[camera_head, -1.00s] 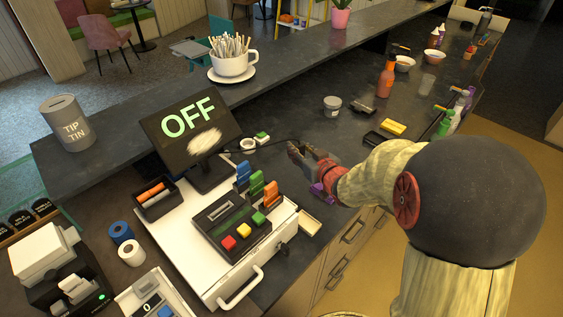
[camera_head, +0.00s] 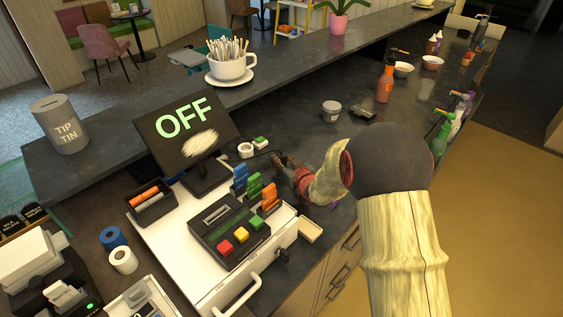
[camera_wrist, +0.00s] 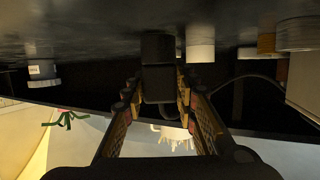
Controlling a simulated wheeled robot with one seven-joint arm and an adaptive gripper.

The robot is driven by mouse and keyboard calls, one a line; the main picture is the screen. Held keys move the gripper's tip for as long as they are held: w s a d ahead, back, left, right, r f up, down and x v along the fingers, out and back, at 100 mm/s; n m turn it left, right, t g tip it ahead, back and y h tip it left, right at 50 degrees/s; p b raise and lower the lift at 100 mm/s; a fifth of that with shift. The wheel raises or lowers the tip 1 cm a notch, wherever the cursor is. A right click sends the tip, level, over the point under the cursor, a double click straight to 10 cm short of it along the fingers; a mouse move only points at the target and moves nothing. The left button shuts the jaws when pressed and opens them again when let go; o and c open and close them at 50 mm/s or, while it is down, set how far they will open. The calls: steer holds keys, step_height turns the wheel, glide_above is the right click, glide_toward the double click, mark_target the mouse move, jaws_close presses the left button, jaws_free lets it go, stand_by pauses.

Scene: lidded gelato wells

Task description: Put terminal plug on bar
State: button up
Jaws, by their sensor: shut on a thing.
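My gripper (camera_head: 281,160) reaches low over the dark counter, just right of the register. In the wrist view my gripper (camera_wrist: 158,82) has its fingers on both sides of a black block-shaped plug (camera_wrist: 157,48) and is shut on it. The plug is close to the counter surface; whether it touches is unclear. In the head view the plug is hidden or too dark to make out. A thin dark cable (camera_wrist: 228,82) runs to the right in the wrist view. The raised dark bar ledge (camera_head: 310,62) runs behind the screen and carries a cup of sticks (camera_head: 230,66).
A screen reading OFF (camera_head: 183,118) stands behind the register (camera_head: 228,228). A white roll (camera_head: 245,150) and a small green-topped piece (camera_head: 260,142) lie near my gripper. A grey tub (camera_head: 331,111) and an orange bottle (camera_head: 385,84) stand farther right. The ledge right of the cup is fairly clear.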

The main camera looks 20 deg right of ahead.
steer(key=shift+f, duration=0.15)
steer(key=shift+f, duration=0.15)
steer(key=o, duration=1)
steer(key=shift+o, duration=0.7)
steer(key=shift+r, duration=0.2)
